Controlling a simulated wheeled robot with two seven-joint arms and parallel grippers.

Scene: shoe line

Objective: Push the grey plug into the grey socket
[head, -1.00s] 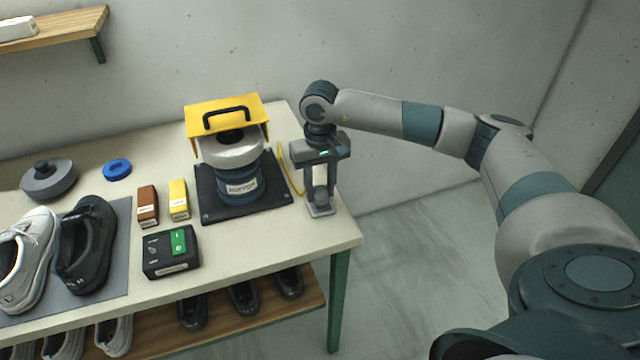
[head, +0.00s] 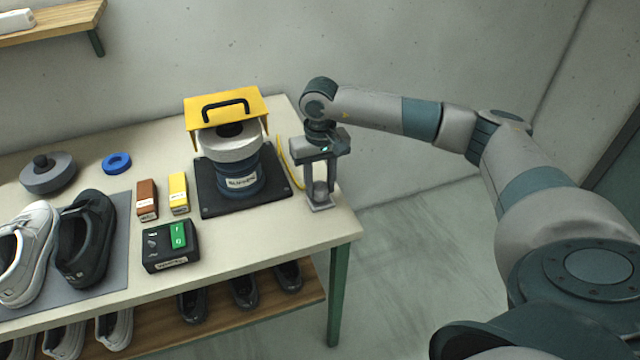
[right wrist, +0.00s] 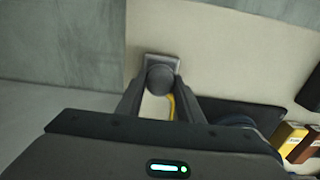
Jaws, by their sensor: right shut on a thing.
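My right gripper (head: 320,186) points down over the right end of the table. It is shut on the grey plug (head: 320,188), a small rounded grey piece that also shows between the fingertips in the right wrist view (right wrist: 160,78). The grey socket (head: 319,205) is a small square block on the table near its right edge, directly under the plug. It also shows just past the plug in the right wrist view (right wrist: 164,60). The plug lines up with the socket, but I cannot tell how deep it sits. My left gripper is not in view.
A yellow cable (head: 284,155) curves beside the blue and grey machine (head: 238,178) with its yellow cover (head: 226,105), left of my gripper. A black and green box (head: 170,245), small boxes and shoes stand further left. The floor right of the table is clear.

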